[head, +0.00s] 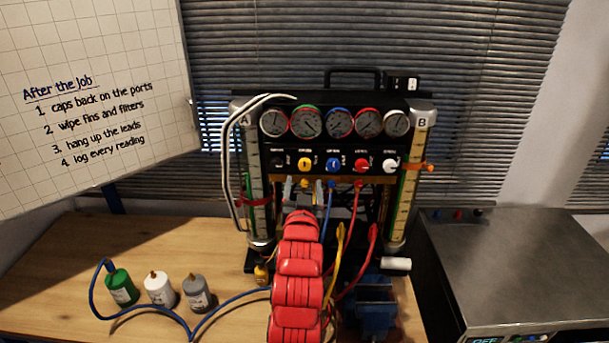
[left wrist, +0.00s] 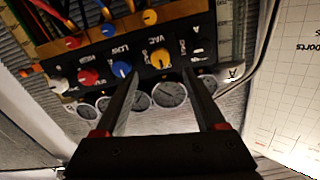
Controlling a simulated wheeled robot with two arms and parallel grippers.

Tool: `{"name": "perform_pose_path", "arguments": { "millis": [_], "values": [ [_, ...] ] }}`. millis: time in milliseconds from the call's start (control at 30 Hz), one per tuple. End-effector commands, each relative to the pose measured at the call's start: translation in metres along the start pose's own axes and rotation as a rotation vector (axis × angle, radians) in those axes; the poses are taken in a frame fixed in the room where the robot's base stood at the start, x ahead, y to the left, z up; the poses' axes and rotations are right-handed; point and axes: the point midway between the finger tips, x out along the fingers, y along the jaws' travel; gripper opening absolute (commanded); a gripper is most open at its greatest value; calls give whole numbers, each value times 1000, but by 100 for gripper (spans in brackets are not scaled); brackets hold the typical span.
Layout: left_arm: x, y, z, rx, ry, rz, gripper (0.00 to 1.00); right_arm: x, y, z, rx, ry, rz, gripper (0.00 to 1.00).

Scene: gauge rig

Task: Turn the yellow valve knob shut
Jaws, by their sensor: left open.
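The yellow valve knob (head: 305,164) is on the black panel of the gauge rig, second from the left in the knob row. In the left wrist view the yellow knob (left wrist: 160,58) shows just beyond my fingertips, roughly centred between them. My left gripper (head: 304,184) is open, just below and in front of the knob row. Its two fingers (left wrist: 160,75) point at the panel with nothing between them. I cannot tell how large the gap to the knob is. My right gripper is not in view.
A black knob (head: 278,163) and a blue knob (head: 333,165) flank the yellow one. Gauges (head: 340,122) sit above; hoses (head: 357,205) hang below. Green (head: 121,287), white (head: 160,289) and grey bottles (head: 197,292) stand on the bench at left.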

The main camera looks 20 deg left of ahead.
Motion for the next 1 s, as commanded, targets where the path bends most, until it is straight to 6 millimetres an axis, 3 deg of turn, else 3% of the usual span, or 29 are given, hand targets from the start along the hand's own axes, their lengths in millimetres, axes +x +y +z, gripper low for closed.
{"name": "perform_pose_path", "arguments": {
  "millis": [200,400,800,867,1000],
  "values": [
    [43,-1,-2,1,1,-2,72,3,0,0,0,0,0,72],
    [66,0,-1,-1,1,0,72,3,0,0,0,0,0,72],
    [73,0,0,0,2,1,72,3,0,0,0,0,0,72],
    [73,0,0,0,2,1,65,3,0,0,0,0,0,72],
    [73,0,0,0,2,1,40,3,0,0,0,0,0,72]
  ]
}}
